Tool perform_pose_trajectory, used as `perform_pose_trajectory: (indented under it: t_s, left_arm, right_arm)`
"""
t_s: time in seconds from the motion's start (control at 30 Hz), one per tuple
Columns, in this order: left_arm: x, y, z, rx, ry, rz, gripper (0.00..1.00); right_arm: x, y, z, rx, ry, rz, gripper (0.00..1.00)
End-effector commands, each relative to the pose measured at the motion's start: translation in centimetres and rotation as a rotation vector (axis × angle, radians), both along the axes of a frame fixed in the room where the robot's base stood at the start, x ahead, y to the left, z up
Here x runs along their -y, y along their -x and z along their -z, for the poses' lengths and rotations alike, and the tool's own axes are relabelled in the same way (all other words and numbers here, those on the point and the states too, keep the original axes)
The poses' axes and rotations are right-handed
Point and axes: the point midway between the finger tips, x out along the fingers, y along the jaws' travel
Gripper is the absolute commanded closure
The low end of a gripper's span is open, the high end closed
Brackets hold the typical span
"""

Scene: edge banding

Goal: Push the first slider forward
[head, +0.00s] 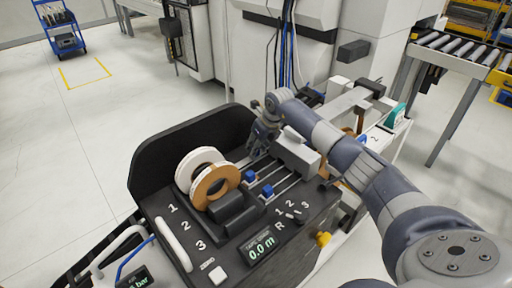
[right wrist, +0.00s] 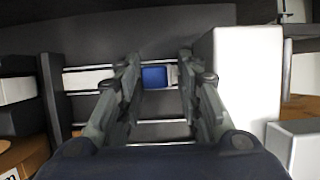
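My right gripper (head: 262,138) reaches in from the right over the far end of the rails on the black machine (head: 300,225). In the right wrist view my right gripper (right wrist: 158,85) has its fingers apart, with a blue slider (right wrist: 155,76) on a rail between them. I cannot tell whether either finger touches it. Two other blue sliders, one (head: 250,176) farther and one (head: 267,191) nearer, sit at the near ends of rails beside the tape rolls. The slider between my fingers is hidden in the head view. My left gripper is not in view.
A white roll (head: 196,168) and a brown roll (head: 217,186) stand left of the sliders. A pale block (head: 297,150) sits over the rails; a white block (right wrist: 245,80) stands close right of my fingers. The display (head: 262,249) reads 0.0 m.

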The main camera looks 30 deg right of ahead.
Motion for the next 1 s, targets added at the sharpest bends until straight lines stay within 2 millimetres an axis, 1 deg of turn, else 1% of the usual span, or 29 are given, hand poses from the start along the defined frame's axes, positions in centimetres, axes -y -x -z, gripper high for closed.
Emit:
perform_pose_trajectory:
  t_s: [0.2,0.33,0.43,0.6,0.8,0.9,1.0]
  left_arm:
    - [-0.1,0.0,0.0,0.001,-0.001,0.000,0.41]
    - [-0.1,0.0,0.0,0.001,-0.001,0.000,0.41]
    - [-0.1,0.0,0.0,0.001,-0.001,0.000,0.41]
    - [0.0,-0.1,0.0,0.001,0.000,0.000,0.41]
    - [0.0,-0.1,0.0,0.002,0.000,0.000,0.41]
    - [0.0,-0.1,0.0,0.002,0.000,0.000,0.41]
    - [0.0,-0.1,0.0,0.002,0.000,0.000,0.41]
  right_arm:
    - [0.0,0.1,-0.1,-0.001,0.001,0.000,0.68]
    - [0.1,0.4,-1.0,0.001,0.002,0.001,0.68]
    - [0.2,1.0,-2.5,0.001,0.003,-0.001,0.68]
    - [0.5,2.4,-6.1,0.003,0.003,-0.001,0.68]
    - [0.6,3.8,-9.4,0.002,0.001,-0.001,0.68]
    - [0.7,4.2,-10.4,0.001,0.000,0.001,0.68]
    - [0.6,4.5,-10.9,0.001,0.000,0.000,0.68]
